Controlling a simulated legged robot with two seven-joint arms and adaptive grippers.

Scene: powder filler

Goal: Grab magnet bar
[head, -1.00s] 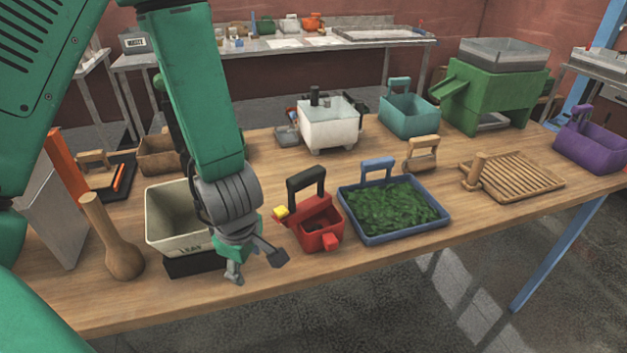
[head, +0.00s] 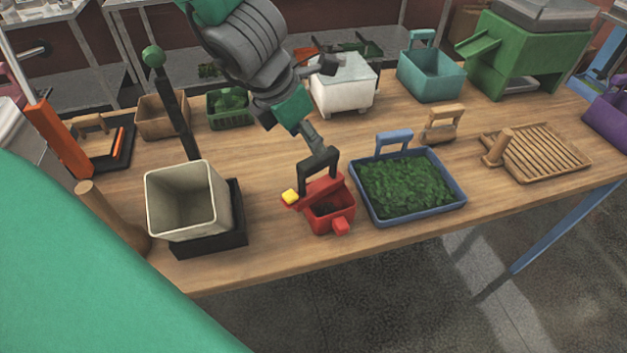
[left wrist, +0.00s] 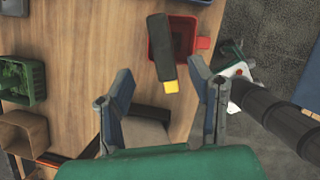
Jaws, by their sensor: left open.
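In the left wrist view the black handle (left wrist: 161,45) lies over the red box (left wrist: 187,38), and the yellow end shows between the fingertip lines. My left gripper (head: 322,102) is open and empty, its lower finger close behind the handle. In the left wrist view the open fingers (left wrist: 160,82) straddle the line of the bar; contact cannot be told.
A blue tray (head: 455,204) of green leaves stands right of the red box. A beige bin (head: 190,203) on a black base stands left, with a black post (head: 178,120) behind. A white machine (head: 343,90) stands behind the gripper. The wooden table's front edge is close.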

